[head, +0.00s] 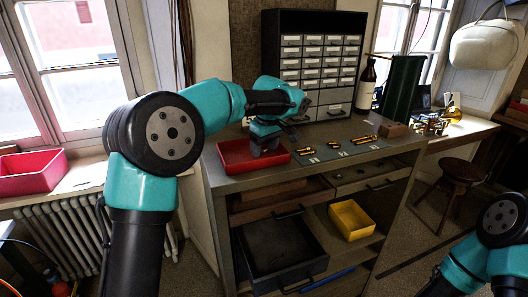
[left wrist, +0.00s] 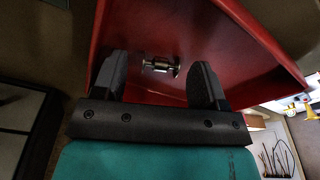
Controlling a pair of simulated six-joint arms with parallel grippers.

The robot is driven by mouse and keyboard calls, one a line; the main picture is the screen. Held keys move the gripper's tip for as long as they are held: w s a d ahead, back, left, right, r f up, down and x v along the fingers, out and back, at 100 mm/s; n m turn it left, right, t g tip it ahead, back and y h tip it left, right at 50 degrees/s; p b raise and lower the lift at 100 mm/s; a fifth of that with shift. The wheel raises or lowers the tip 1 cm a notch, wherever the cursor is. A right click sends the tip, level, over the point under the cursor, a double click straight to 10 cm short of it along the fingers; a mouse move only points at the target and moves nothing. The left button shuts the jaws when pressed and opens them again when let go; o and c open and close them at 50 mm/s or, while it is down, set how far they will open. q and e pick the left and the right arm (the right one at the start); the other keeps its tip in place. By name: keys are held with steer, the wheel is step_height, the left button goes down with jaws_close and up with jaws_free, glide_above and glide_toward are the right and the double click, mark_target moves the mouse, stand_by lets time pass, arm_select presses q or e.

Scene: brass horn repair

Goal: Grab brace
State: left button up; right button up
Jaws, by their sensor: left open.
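A small shiny metal piece with wider ends, seemingly the brace (left wrist: 161,65), lies in the red tray (left wrist: 245,40) in the left wrist view. My left gripper (head: 264,151) is open over the same red tray (head: 236,166) in the head view. In the left wrist view, its two dark fingers stand on either side of the piece, with gaps between. The frames do not show clearly how far above the tray floor the fingertips are. In the head view the piece is hidden behind the gripper or too small to see. My right gripper is out of view.
Mats with brass parts (head: 304,151) lie right of the tray on the workbench (head: 300,172). A drawer cabinet (head: 316,60) and a bottle (head: 366,88) stand behind. A brown block (head: 393,130) sits at the right. A yellow bin (head: 351,218) is on the shelf below.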

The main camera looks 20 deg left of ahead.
arm_select(q)
steer(key=shift+f, duration=0.15)
stand_by(0.3)
steer(key=c, duration=1)
steer(key=shift+r, duration=0.2)
steer(key=shift+r, duration=1.55)
steer(key=s+d, duration=0.2)
steer(key=s, duration=0.5)
steer(key=s+d+r, duration=0.1)
steer(key=s+d, duration=0.1)
steer(key=s, duration=0.6)
steer(key=shift+s+d+r, duration=0.2)
steer(key=shift+r, duration=0.05)
